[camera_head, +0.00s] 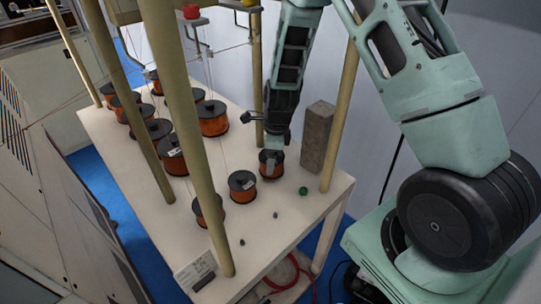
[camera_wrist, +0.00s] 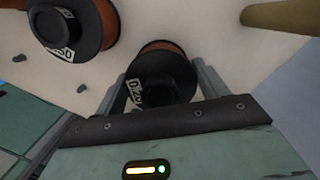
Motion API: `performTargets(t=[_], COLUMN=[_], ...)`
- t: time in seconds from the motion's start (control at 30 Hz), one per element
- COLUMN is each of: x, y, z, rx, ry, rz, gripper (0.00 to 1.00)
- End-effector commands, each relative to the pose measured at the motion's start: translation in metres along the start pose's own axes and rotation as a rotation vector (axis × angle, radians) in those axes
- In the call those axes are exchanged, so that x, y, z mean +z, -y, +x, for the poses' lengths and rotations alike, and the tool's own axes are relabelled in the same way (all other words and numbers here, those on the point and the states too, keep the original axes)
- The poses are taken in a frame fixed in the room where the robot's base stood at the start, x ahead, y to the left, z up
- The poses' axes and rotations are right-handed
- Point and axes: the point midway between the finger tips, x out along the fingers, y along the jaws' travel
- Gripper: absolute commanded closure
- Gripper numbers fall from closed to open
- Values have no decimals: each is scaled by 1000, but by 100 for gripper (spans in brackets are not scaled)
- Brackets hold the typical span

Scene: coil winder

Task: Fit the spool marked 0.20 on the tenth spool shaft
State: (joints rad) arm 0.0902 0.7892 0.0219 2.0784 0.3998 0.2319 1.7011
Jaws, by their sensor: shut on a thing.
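A copper-wound spool with black flanges (camera_head: 268,168) is between the fingers of my gripper (camera_head: 272,152), near the right side of the pale table (camera_head: 290,215). In the wrist view the same spool (camera_wrist: 165,72) sits between my two fingers, which are shut on it. Its white label is turned and partly cut off; it seems to read 0.20. I cannot tell whether the spool touches the table. Short dark pegs stand bare toward the table's front, one here (camera_head: 270,242) and one farther back (camera_head: 276,215). I cannot tell which shaft is the tenth.
Another spool (camera_head: 242,186) stands just left of mine, and several more fill the table's left and back. A brown block (camera_head: 316,137) stands close on the right, with a small green object (camera_head: 303,190) in front. Wooden posts (camera_head: 340,115) rise around the table.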

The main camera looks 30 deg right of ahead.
Motion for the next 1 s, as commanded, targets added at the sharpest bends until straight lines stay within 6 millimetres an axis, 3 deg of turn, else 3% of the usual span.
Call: performTargets(t=[0.57,0.6,0.7,1.0], x=[-2,-2,-2,-2], y=[1,1,0,0], z=[15,15,15,14], rx=[-2,-2,-2,0], ry=[1,1,1,0], rz=[0,0,0,0], gripper=[71,25,2,2])
